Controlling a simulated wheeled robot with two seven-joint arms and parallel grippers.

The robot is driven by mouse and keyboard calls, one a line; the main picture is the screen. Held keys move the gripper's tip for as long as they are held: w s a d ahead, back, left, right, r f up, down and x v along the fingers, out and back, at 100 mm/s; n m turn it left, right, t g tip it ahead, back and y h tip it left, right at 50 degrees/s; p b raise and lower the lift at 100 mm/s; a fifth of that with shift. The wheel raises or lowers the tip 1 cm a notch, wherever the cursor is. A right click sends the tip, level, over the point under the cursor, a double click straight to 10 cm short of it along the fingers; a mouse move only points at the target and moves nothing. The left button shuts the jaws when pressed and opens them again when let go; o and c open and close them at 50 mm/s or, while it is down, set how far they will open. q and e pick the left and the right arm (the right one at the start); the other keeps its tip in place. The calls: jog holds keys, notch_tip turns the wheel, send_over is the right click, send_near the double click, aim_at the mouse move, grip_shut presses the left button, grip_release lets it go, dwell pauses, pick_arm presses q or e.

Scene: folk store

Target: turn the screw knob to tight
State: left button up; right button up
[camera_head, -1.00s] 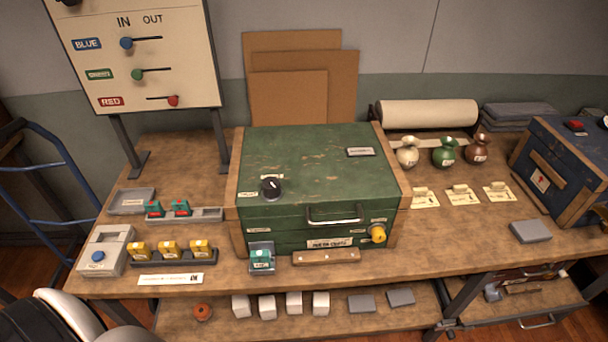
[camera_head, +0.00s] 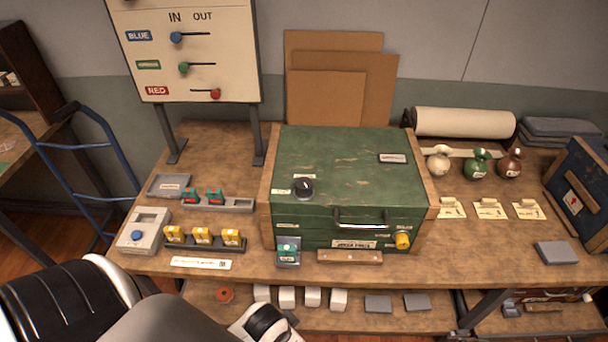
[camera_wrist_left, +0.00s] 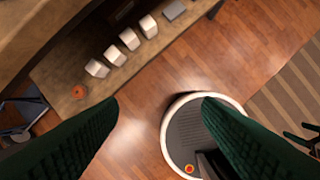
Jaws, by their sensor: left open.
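A green wooden case (camera_head: 345,165) stands on the bench. A round black knob (camera_head: 303,188) with a pale pointer mark sits on its top near the front left corner, between small labels too small to read. A yellow knob (camera_head: 402,240) sticks out of its front face at the lower right. I cannot tell from the labels which is the screw knob. In the left wrist view my left gripper (camera_wrist_left: 158,102) is open and empty, its dark green fingers apart above the floor in front of the bench, away from both knobs. My right gripper is out of view.
A lower shelf (camera_head: 365,322) holds white blocks (camera_head: 312,297) and a round orange object (camera_head: 224,294). Yellow items in a rack (camera_head: 205,246) and a grey button box (camera_head: 143,231) stand left of the case. A sign board (camera_head: 190,55) rises behind them.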

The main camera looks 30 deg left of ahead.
pick_arm(q)
notch_tip(320, 180, up, 12)
jog(key=t+p, duration=0.1)
jog(key=w+d+r+m+t+h, duration=0.1)
jog(key=w+d+r+m+t, duration=0.1)
jog(key=w+r+t, duration=0.7)
jog(key=w+d+r+m+t, duration=0.15)
jog(key=w+r+t, duration=0.25)
jog(key=w+r, duration=0.8)
jog(key=w+d+r+m+t+h, duration=0.3)
jog(key=d+r+m+h, duration=0.3)
jog(key=r+m+h, duration=0.2)
jog(key=d+r+m+g+h, duration=0.2)
jog(key=d+m+h, duration=0.1)
jog(key=m+h, duration=0.2)
jog(key=m+g+y, duration=1.4)
jog(key=m+g, duration=0.1)
jog(key=g, duration=0.3)
send_over(304, 182)
notch_tip(304, 182, down, 8)
jog(key=shift+n, duration=0.25)
notch_tip(304, 182, down, 11)
jog(key=p, duration=0.5)
jog(key=shift+s+f, duration=0.1)
jog(key=shift+f, duration=0.45)
